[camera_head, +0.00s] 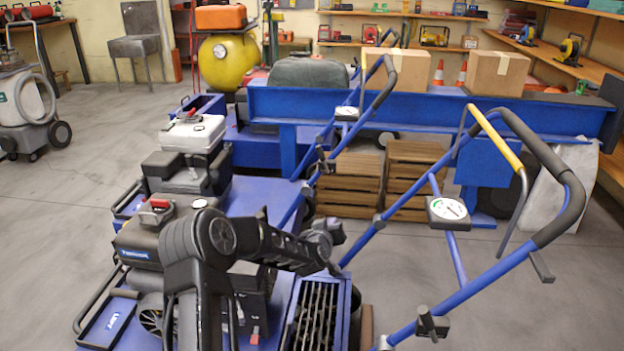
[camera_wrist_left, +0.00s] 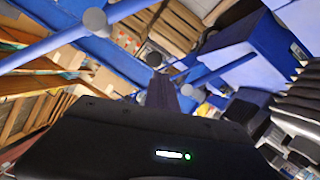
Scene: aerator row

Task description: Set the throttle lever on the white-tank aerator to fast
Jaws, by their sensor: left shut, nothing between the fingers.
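The white-tank aerator (camera_head: 175,160) stands second in the row, with a white tank (camera_head: 193,132) on its engine. Its blue handlebar with dark grips (camera_head: 383,85) rises to the right and carries a round white dial (camera_head: 347,113). I cannot make out a throttle lever or its setting. My left gripper (camera_head: 328,243) is over the nearest aerator's deck, in front of and below that dial, apart from it. In the left wrist view, my left gripper (camera_wrist_left: 163,92) is shut and empty, with blue tubes (camera_wrist_left: 95,20) beyond it. My right gripper is not in view.
The nearest aerator (camera_head: 150,230) has a black tank with a red cap. Its blue handlebar, yellow bail (camera_head: 493,135) and dial (camera_head: 448,210) cross the right side. Wooden crates (camera_head: 348,185) and a blue beam (camera_head: 430,108) with cardboard boxes stand behind.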

